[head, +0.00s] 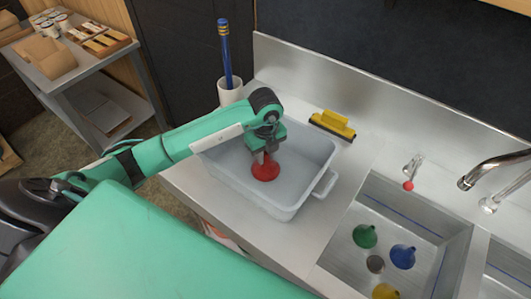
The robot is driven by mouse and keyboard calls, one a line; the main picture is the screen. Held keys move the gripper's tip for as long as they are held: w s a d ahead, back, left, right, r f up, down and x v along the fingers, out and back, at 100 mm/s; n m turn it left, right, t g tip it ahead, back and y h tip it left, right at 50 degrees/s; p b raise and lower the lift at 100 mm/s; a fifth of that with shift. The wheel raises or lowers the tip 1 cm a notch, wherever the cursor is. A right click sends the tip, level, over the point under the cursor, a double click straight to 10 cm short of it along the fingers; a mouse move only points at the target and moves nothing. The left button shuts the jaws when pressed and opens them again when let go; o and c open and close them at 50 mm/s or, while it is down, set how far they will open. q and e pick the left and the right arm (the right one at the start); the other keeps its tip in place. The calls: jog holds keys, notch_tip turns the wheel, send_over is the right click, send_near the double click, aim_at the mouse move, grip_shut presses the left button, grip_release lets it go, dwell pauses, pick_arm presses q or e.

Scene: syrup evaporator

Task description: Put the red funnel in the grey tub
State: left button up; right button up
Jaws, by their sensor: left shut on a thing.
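The red funnel (265,168) is in my left gripper (264,154), which points down over the grey tub (291,212). The gripper is shut on the funnel's upper part. The funnel has its wide side down and lies within the tub's outline. I cannot tell whether it touches the tub floor. The tub stands on the metal counter, with a handle at its right end. Its left wall is partly hidden by my left arm. My right gripper is not in view.
A metal sink (346,262) at the right holds green (365,236), blue (402,256) and yellow (385,291) funnels. A yellow squeegee (333,124) lies behind the tub. A white cup (230,93) with a blue pencil-like stick stands at the back left. A faucet (490,168) reaches over the sink.

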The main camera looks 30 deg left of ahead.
pick_arm(q)
jog(key=shift+f, duration=0.25)
dwell(0.3)
jog(key=o, duration=1.5)
jog(key=shift+c, duration=0.2)
jog(key=shift+r, duration=0.1)
notch_tip(320, 180, up, 13)
jog(key=p, duration=0.8)
